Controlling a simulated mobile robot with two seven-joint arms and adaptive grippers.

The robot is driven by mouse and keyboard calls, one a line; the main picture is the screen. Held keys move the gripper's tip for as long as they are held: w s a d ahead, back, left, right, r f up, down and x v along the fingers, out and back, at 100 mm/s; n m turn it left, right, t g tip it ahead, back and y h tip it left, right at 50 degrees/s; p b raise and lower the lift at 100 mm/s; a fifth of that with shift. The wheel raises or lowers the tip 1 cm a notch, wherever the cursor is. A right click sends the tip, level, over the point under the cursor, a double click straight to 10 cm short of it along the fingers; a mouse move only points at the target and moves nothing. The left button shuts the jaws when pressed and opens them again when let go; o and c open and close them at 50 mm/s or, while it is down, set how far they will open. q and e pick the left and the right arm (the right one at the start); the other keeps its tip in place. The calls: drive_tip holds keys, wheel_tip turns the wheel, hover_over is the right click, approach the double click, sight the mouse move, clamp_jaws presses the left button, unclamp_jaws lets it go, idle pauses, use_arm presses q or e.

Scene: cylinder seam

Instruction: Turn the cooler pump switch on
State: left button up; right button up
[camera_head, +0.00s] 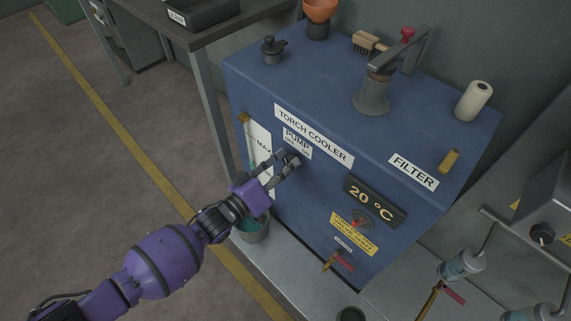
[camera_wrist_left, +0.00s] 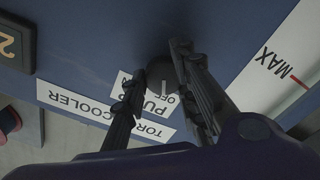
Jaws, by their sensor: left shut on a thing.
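The blue torch cooler (camera_head: 300,205) stands at the middle of the head view, with a white PUMP label (camera_head: 297,143) on its front. The dark round pump switch (camera_head: 293,158) sits just below that label. My left gripper (camera_head: 287,163) is at the switch, its two fingers shut on the knob from both sides. In the left wrist view the grey knob (camera_wrist_left: 160,70) shows between the fingers of the left gripper (camera_wrist_left: 157,66), with OFF readable beside it. The fingers partly hide the knob and label, so I cannot tell its exact setting. My right gripper is not in view.
A 20 °C display (camera_head: 374,203), a yellow label (camera_head: 354,234) and a red-handled valve (camera_head: 338,261) are on the cooler's front, right of my gripper. A bucket (camera_head: 252,229) stands below my left wrist. The floor at left is clear.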

use_arm(q)
drive_tip(key=shift+s+d+f+m, duration=0.1)
drive_tip(key=shift+d+m, duration=0.05)
drive_tip(key=shift+m, duration=1.9)
drive_tip(key=shift+s+d+f+m, duration=0.1)
drive_tip(key=shift+s+d+m, duration=0.05)
drive_tip(key=shift+m, duration=1.95)
drive_tip(key=shift+s+d+f+m, duration=0.1)
drive_tip(key=shift+d+m, duration=0.05)
drive_tip(key=shift+m, duration=1.9)
drive_tip(key=o, duration=1)
drive_tip(key=shift+w+a, duration=0.15)
